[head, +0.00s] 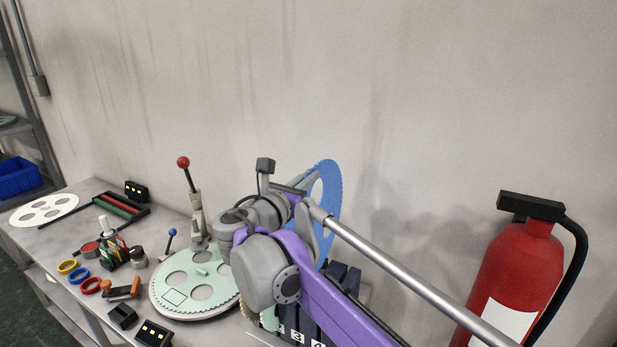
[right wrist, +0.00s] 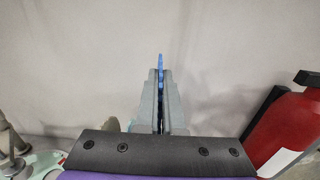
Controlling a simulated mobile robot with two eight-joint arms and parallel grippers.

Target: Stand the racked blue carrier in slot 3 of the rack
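The blue carrier (head: 331,188) is a thin toothed disc with round holes. It stands on edge above the rack, partly hidden behind my right arm. My right gripper (head: 303,192) is shut on it. In the right wrist view, the carrier (right wrist: 161,70) shows edge-on as a thin blue strip between the two grey fingers of my right gripper (right wrist: 160,88). The dark blue rack (head: 290,318) stands below on the bench, with white number labels; 3 is readable. My arm hides much of the rack, so I cannot tell whether the carrier touches it. My left gripper is not in view.
A round plate with a mint carrier (head: 172,291) lies left of the rack. A red-knobbed lever (head: 184,163) stands behind it. A white carrier (head: 43,210), coloured rings and small tools lie further left. A red fire extinguisher (head: 513,270) is at right, near the wall.

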